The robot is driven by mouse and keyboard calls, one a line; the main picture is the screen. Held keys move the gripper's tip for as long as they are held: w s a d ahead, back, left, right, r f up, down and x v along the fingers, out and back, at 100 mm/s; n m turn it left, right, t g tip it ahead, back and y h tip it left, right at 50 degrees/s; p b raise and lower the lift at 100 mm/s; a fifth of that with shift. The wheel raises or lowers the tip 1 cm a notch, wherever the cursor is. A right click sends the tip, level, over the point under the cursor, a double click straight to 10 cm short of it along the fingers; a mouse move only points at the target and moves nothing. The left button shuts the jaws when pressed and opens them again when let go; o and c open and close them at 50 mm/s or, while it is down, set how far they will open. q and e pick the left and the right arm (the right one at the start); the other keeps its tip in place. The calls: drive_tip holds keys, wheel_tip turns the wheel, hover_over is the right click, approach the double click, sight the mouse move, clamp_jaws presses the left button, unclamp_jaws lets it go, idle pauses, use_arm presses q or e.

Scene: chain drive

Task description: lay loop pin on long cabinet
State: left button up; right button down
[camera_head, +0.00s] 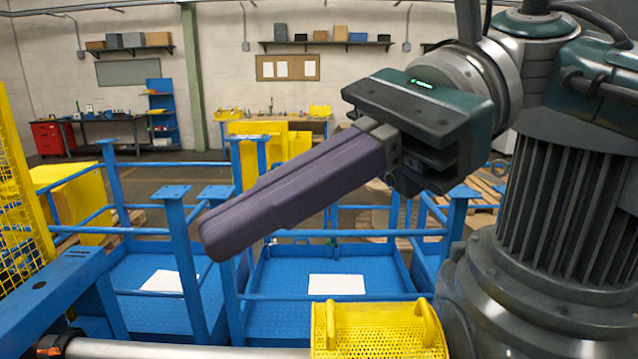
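My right gripper (217,236) reaches in from the right, high in the view. Its long purple-grey fingers point down to the left. They are seen from the side and overlap, so any gap between them is hidden. No object shows at the fingertips. I see no loop pin. I cannot pick out a long cabinet for sure. My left gripper is not in view.
A large finned motor (565,205) fills the right side. A yellow perforated guard (372,338) stands at the bottom beside a silver shaft (180,349). Blue railings (178,255) and blue platforms lie beyond. A red cabinet (47,138) and a dark bench (105,119) stand far left.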

drive_tip(key=w+d+r+m+t+y, duration=0.1)
drive_tip(key=w+d+m+t, duration=0.3)
drive_tip(key=d, duration=0.7)
drive_tip(key=w+d+r+m+t, duration=0.1)
drive_tip(key=w+d+m+t, duration=0.3)
drive_tip(key=d, duration=0.7)
drive_tip(key=w+d+r+m+t+h, duration=0.2)
drive_tip(key=w+d+m+t+h, duration=0.45)
drive_tip(key=w+m+t, duration=0.35)
drive_tip(key=s+a+f+n+g+y, duration=0.2)
drive_tip(key=s+a+n, duration=0.15)
drive_tip(key=s, duration=0.65)
drive_tip(key=s+a+f+n+g+y, duration=0.15)
drive_tip(key=s+a, duration=0.35)
drive_tip(key=s, duration=0.5)
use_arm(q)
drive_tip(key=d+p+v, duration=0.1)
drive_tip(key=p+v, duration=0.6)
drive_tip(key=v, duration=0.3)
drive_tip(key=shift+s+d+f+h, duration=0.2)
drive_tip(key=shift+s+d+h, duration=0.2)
use_arm(e)
wheel_tip(320, 180, up, 8)
drive_tip(key=shift+s+f+n+y, duration=0.15)
drive_tip(key=shift+s+n+y, duration=0.1)
drive_tip(key=shift+n+y, duration=0.15)
